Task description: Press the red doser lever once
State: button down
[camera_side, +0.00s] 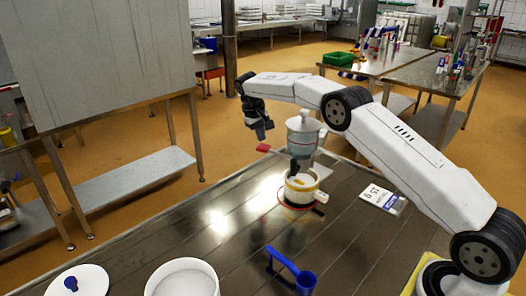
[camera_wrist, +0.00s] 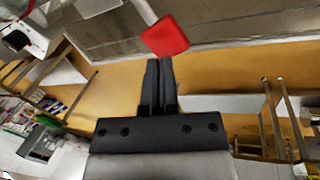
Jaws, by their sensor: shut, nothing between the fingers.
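The doser (camera_side: 303,132) is a pale grey lidded vessel in the middle of the side view. Its red lever (camera_side: 263,147) sticks out to the left; the red paddle (camera_wrist: 166,36) also shows in the wrist view, just beyond my fingertips. My gripper (camera_side: 264,136) points down just above the red paddle; in the wrist view its two dark fingers (camera_wrist: 159,62) are together and empty. I cannot tell whether the fingertips touch the paddle. A white mould (camera_side: 301,193) with something yellow in it stands below the doser.
A blue ladle (camera_side: 291,270) lies at the front of the metal table (camera_side: 240,218). A white tub (camera_side: 183,282) and a white lid with a blue knob (camera_side: 90,281) are at the front left. A printed card (camera_side: 381,197) lies right of the mould.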

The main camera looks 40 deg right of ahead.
jog(key=shift+r, duration=1.9)
jog(key=shift+a, duration=0.1)
jog(key=shift+s+a, duration=0.35)
jog(key=shift+a, duration=0.25)
jog(key=s+a+f+n+t+y, duration=0.1)
jog(key=s+a, duration=0.3)
jog(key=s, duration=0.7)
jog(key=s+a+f+t+y, duration=0.1)
jog(key=s+a+f, duration=0.2)
jog(key=s, duration=0.8)
jog(key=s+a+f+n+t, duration=0.1)
jog(key=s+a+f, duration=0.2)
jog(key=s, duration=0.8)
jog(key=a, duration=0.2)
jog(key=shift+s+a+n+y, duration=0.2)
jog(key=shift+a+n+y, duration=0.1)
jog(key=shift+y, duration=0.1)
